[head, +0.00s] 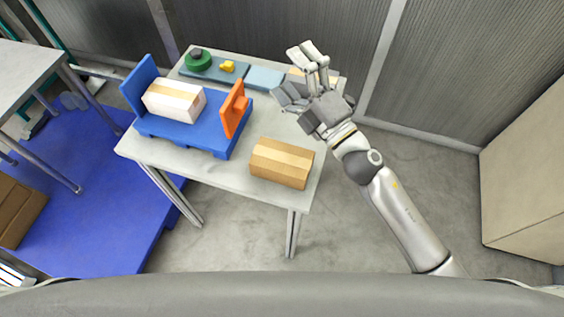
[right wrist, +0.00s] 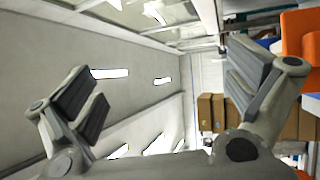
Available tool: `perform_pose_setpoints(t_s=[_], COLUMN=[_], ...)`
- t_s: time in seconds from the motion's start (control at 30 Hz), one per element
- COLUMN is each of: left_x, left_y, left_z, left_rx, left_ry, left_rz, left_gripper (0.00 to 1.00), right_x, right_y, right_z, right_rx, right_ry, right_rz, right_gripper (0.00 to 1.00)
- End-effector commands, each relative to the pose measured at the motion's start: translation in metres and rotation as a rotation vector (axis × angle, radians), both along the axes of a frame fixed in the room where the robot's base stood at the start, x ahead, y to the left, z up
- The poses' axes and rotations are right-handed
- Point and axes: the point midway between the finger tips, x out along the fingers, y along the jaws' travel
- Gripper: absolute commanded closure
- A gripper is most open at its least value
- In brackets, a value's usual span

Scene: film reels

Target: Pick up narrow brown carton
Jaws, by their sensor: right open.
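A brown carton (head: 281,163) with a lighter tape band lies on the grey table (head: 225,170), near its front right corner. A second tan box (head: 297,72) is at the back right of the table, mostly hidden behind my gripper; I cannot tell its full shape. My right gripper (head: 298,76) is open and empty, over the table's right side, beyond the front carton and apart from it. In the right wrist view its two fingers (right wrist: 165,95) are spread wide with nothing between them. My left gripper is not in view.
A blue fixture (head: 185,133) holds a pale taped box (head: 174,99), with an orange end plate (head: 234,108) left of the front carton. Bare tabletop surrounds the front carton.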

Motion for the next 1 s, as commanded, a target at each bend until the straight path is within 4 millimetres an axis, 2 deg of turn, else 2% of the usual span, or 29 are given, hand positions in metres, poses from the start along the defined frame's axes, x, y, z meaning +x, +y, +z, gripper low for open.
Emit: perform_pose_setpoints(t_s=[0.03, 0.07, 0.17, 0.3, 0.37, 0.47, 0.53, 0.6, 0.7, 0.83, 0.9, 1.0], left_x=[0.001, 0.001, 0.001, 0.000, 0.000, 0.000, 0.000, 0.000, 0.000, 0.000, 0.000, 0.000], left_y=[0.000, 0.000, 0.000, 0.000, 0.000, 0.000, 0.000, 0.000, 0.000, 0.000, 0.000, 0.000], left_z=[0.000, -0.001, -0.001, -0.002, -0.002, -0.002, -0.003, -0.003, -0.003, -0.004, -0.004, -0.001], left_rx=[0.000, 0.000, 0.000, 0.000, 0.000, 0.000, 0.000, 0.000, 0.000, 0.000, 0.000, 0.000], left_ry=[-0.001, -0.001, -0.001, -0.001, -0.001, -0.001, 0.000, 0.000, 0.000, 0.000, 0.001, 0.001], left_rz=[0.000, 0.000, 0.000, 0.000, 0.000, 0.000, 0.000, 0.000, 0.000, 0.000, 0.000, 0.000], left_gripper=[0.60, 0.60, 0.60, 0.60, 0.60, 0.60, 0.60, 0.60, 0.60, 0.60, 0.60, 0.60], right_x=[-0.011, -0.020, -0.049, -0.084, -0.094, -0.101, -0.099, -0.093, -0.080, -0.066, -0.062, -0.059], right_y=[0.022, 0.035, 0.070, 0.099, 0.101, 0.091, 0.075, 0.052, 0.017, -0.018, -0.029, -0.032], right_z=[0.011, 0.014, 0.012, -0.020, -0.041, -0.080, -0.107, -0.130, -0.152, -0.164, -0.166, -0.174], right_rx=[-0.093, -0.149, -0.351, -0.665, -0.811, -1.069, -1.254, -1.433, -1.653, -1.844, -1.899, -1.929], right_ry=[-0.105, -0.164, -0.345, -0.561, -0.633, -0.730, -0.774, -0.793, -0.790, -0.762, -0.748, -0.736], right_rz=[0.083, 0.134, 0.300, 0.522, 0.613, 0.757, 0.849, 0.930, 1.018, 1.085, 1.102, 1.114], right_gripper=[0.00, 0.00, 0.00, 0.00, 0.00, 0.00, 0.00, 0.00, 0.00, 0.00, 0.00, 0.00])
